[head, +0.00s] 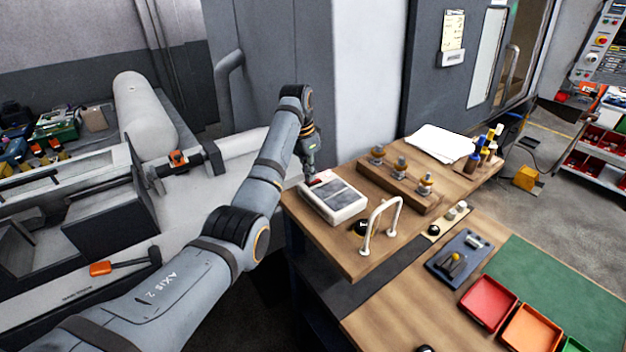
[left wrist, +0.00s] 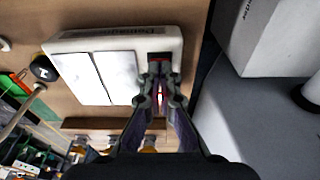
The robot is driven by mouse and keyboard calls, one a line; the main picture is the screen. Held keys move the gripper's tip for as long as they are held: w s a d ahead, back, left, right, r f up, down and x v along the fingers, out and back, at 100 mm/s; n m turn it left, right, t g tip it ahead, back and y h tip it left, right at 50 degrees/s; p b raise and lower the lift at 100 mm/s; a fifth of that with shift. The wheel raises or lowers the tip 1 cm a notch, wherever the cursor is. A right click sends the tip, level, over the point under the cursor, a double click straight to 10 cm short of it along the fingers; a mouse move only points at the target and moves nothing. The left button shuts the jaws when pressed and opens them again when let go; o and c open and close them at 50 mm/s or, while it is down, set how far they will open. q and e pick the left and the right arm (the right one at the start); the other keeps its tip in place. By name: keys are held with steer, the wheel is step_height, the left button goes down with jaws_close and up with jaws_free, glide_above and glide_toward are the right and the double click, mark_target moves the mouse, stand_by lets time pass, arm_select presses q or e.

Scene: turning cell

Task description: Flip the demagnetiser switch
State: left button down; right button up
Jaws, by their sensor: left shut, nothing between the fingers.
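The demagnetiser (head: 335,200) is a white box with two grey plates on top, on the near left corner of the wooden bench. In the left wrist view the demagnetiser (left wrist: 100,72) shows its pale plates and a dark recess with a red switch (left wrist: 160,62) at one end. My left gripper (head: 310,180) is shut and empty, pointing down at that end of the box. In the left wrist view its fingertips (left wrist: 158,84) are at the switch and partly cover it. I cannot tell whether they touch it or which way it is set. My right gripper is not in view.
A wooden block with several brass-coloured holders (head: 400,175) stands behind the demagnetiser. A white bent handle (head: 381,225) and a black knob (head: 361,228) are close to its right. Red (head: 488,303) and orange (head: 531,330) trays lie on the nearer bench.

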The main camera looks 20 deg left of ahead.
arm_select(q)
steer(key=shift+f, duration=0.15)
steer(key=shift+r, duration=3.55)
steer(key=shift+f, duration=0.1)
